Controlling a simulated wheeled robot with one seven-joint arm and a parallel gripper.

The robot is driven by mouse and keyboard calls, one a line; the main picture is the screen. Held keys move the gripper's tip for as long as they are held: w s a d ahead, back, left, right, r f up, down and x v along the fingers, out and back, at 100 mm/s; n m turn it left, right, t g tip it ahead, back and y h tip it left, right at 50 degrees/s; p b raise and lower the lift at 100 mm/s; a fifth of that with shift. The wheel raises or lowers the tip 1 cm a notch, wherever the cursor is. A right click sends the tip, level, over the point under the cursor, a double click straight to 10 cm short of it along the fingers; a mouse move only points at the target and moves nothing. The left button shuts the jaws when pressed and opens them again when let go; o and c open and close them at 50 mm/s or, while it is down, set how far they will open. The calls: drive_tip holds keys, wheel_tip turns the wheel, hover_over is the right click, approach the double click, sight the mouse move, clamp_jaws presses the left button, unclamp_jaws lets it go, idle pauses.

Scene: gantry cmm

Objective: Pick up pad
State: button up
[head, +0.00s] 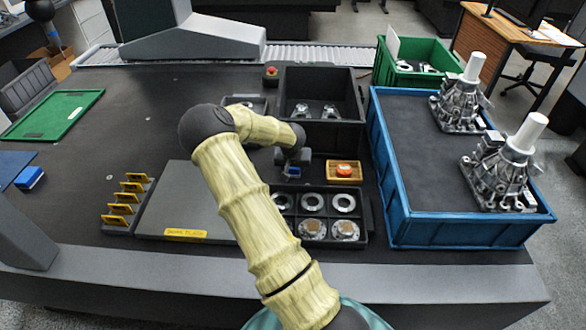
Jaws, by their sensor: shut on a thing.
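My gripper (292,166) is in the middle of the table, at the end of my pale yellow arm, just above the back edge of the black compartment tray. It points down and is shut on a small blue thing, which I take to be the pad (293,172). Only a little of the pad shows between the jaws, and its full shape is hidden. I cannot tell whether it touches the surface below.
The black compartment tray (364,233) holds several metal rings and round parts. A black bin (345,87) stands behind, a blue crate (440,232) right.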

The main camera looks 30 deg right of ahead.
wheel_tip(320, 180, up, 10)
drive_tip(key=shift+f+p, duration=0.1)
drive_tip(key=shift+p, duration=0.45)
drive_tip(key=shift+o, duration=1)
drive_tip(key=shift+a, duration=0.1)
drive_tip(key=shift+c, duration=0.5)
drive_tip(key=shift+n+y, duration=0.3)
drive_tip(key=shift+n, duration=0.5)
drive_tip(key=a+f, duration=0.1)
drive_tip(key=a, duration=0.3)
drive_tip(key=a+f, duration=0.1)
drive_tip(key=a, duration=0.4)
drive_tip(key=w+a+f, duration=0.1)
drive_tip(key=a, duration=0.3)
drive_tip(key=shift+a+f, duration=0.15)
drive_tip(key=shift+f, duration=0.1)
drive_tip(key=a, duration=0.4)
drive_tip(key=s+a+f+n, duration=0.1)
drive_tip(key=a, duration=0.4)
drive_tip(key=s+a+n, duration=0.1)
drive_tip(key=a, duration=0.4)
drive_tip(key=shift+s+f+t+y, duration=0.1)
drive_tip(key=shift+f+t+y, duration=0.05)
drive_tip(key=shift+t+y, duration=0.2)
drive_tip(key=shift+d, duration=0.1)
